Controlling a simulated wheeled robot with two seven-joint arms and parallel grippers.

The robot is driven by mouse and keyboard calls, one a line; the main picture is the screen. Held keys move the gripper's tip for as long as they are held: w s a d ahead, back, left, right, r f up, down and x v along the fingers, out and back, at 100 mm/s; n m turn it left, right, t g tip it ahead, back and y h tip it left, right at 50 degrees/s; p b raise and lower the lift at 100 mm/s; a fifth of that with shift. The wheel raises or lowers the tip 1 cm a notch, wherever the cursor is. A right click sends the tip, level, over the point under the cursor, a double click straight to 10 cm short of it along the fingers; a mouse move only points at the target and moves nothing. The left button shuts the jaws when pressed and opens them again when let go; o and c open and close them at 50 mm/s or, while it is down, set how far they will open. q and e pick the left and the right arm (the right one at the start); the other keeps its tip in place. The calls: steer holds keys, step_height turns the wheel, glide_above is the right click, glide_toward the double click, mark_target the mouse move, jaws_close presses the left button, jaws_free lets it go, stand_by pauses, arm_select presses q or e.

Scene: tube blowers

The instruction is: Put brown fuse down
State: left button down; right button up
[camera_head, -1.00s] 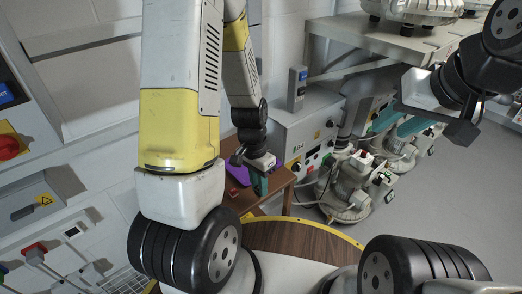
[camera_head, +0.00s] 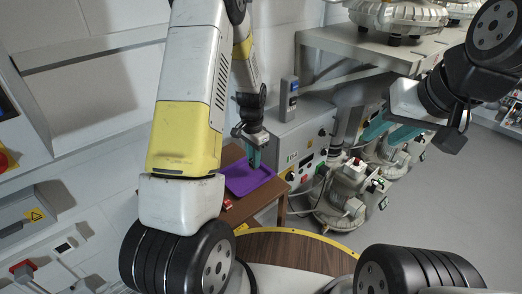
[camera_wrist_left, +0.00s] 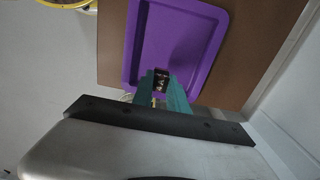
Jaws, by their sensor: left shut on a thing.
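My left gripper (camera_head: 254,160) is over the purple tray (camera_head: 248,182) on the small brown table. In the left wrist view the teal fingers of the left gripper (camera_wrist_left: 161,92) are shut on a small dark brown fuse (camera_wrist_left: 161,77), near the edge of the purple tray (camera_wrist_left: 185,35). I cannot tell whether the fuse touches the tray. In the head view the fuse is too small to make out. My right gripper (camera_head: 388,134) is at the right, its teal fingers apart, with nothing seen between them.
A small red item (camera_head: 227,203) lies on the brown table (camera_head: 262,200) near the tray. A grey control box (camera_head: 300,140) stands right behind the table. Blower machines (camera_head: 345,195) stand to its right, below a grey shelf (camera_head: 400,52). The tray's middle is clear.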

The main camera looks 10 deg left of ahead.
arm_select(q)
steer(key=shift+w+a, duration=0.15)
steer(key=shift+w, duration=0.45)
step_height(320, 180, down, 4)
steer(key=shift+r, duration=0.2)
steer(key=c, duration=1.3)
jaws_free()
step_height(320, 180, up, 12)
steer(key=shift+r, duration=0.1)
steer(key=s+r+n+t, duration=0.2)
steer(key=s+r, duration=0.5)
steer(key=s, duration=0.1)
steer(key=s+d+r+n+t+h, duration=0.1)
steer(key=s+r+n+t, duration=0.1)
steer(key=s+r, duration=0.5)
steer(key=s+d+r+n+t+h, duration=0.1)
steer(key=s+r+n+t, duration=0.1)
steer(key=s+r, duration=0.6)
steer(key=shift+s+d+n, duration=0.1)
steer(key=shift+s+n, duration=0.4)
steer(key=shift+s, duration=0.2)
